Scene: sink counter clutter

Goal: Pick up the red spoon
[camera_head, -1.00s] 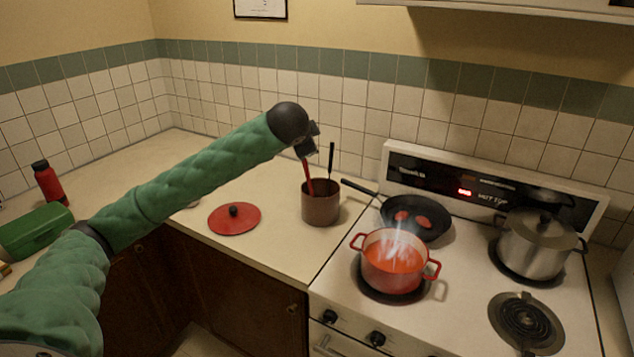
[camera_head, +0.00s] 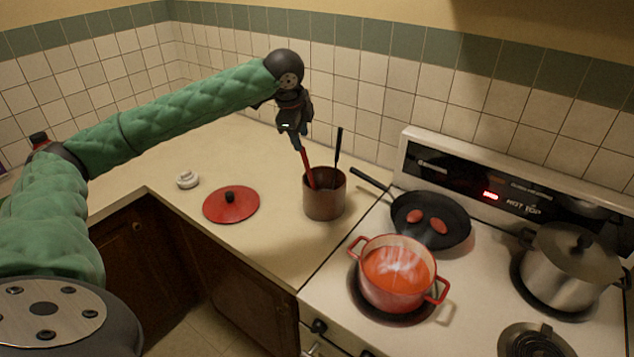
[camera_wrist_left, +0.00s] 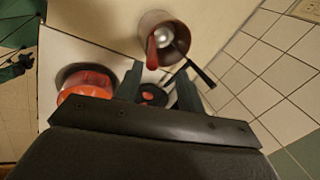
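The red spoon (camera_head: 308,167) stands tilted in a brown utensil holder (camera_head: 325,203), with its handle up and its lower end hidden inside. My left gripper (camera_head: 298,138) points down just above the handle's top end. In the left wrist view, the gripper (camera_wrist_left: 159,78) shows two dark fingers spread apart with nothing clasped between them. The spoon handle (camera_wrist_left: 152,50) lies just beyond the fingertips there, nearer the left finger. I cannot tell whether it touches a finger.
A black-handled utensil (camera_head: 338,145) stands in the same holder, close to the spoon. A red lid (camera_head: 231,205) lies on the counter to the left. A frying pan (camera_head: 455,222) and a steaming red pot (camera_head: 397,275) are on the stove to the right.

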